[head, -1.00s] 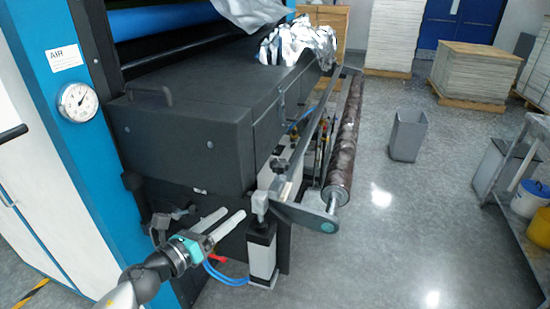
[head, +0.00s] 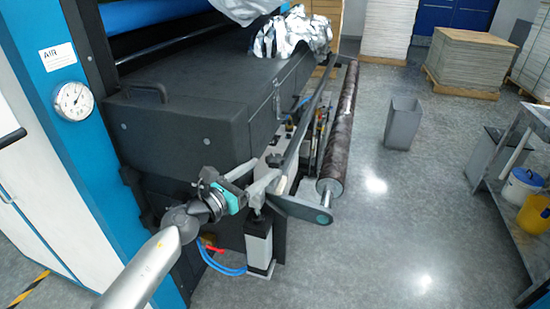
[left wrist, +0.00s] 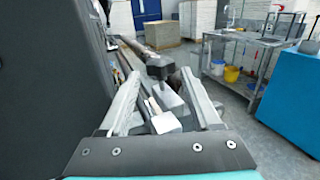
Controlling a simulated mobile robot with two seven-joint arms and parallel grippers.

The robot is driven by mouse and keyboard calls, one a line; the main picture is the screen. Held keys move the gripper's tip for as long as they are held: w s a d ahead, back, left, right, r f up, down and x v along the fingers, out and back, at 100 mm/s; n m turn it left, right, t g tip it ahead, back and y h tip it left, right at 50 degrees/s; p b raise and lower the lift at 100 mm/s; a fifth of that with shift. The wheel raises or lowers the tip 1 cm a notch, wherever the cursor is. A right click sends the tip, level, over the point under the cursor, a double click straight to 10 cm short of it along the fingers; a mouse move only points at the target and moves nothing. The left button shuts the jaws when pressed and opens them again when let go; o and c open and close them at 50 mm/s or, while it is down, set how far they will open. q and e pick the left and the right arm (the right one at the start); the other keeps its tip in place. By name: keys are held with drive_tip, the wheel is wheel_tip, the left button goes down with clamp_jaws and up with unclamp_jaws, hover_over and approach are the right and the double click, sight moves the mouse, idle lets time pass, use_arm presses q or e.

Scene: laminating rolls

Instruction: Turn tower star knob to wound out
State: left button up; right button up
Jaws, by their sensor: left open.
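My left gripper (head: 266,178) is open, just in front of the knob on the near side. My right gripper is not in view.
The dark machine housing (head: 190,115) stands close on the left. A brown roller (head: 340,130) runs back beside the grey arm (head: 305,205). A pale cylinder (head: 259,245) and blue hoses (head: 220,268) sit below my gripper.

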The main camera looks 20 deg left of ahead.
sight(269, 165)
use_arm(q)
drive_tip(key=shift+x, duration=3)
clamp_jaws()
